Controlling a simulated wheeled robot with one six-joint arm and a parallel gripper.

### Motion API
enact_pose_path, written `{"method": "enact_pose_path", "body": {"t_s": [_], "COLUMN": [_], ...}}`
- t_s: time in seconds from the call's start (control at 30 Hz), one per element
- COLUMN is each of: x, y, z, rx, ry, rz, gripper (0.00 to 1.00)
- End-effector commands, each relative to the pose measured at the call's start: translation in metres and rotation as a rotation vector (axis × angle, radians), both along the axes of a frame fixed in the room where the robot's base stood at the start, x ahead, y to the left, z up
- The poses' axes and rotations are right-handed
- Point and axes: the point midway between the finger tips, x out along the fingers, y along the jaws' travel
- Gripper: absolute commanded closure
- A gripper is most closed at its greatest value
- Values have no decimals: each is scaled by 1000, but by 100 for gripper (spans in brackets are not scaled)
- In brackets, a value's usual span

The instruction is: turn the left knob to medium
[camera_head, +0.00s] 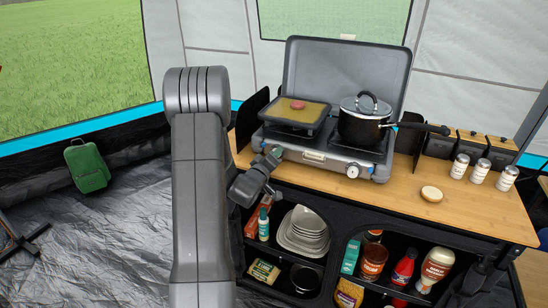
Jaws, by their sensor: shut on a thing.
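The grey two-burner camping stove (320,158) stands on the wooden counter with its lid raised. My gripper (272,157) reaches from the left to the left end of the stove's front panel. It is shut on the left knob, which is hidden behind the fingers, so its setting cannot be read. The right knob (352,171) is in plain sight on the front panel, white-faced and apart from my gripper.
A griddle (296,114) with a reddish piece of food is on the left burner. A lidded black pot (363,121) is on the right burner, its handle pointing right. A small round bun-like item (432,193) and shakers (480,170) are on the counter (400,205). Shelves below hold plates (303,230).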

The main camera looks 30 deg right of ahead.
Motion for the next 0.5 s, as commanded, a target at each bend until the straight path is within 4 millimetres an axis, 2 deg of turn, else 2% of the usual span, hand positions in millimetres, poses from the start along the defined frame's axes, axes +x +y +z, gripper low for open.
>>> {"method": "enact_pose_path", "body": {"t_s": [0.5], "x": [1], "y": [1], "z": [2], "rx": [-308], "ry": [362], "rz": [1], "gripper": [92]}}
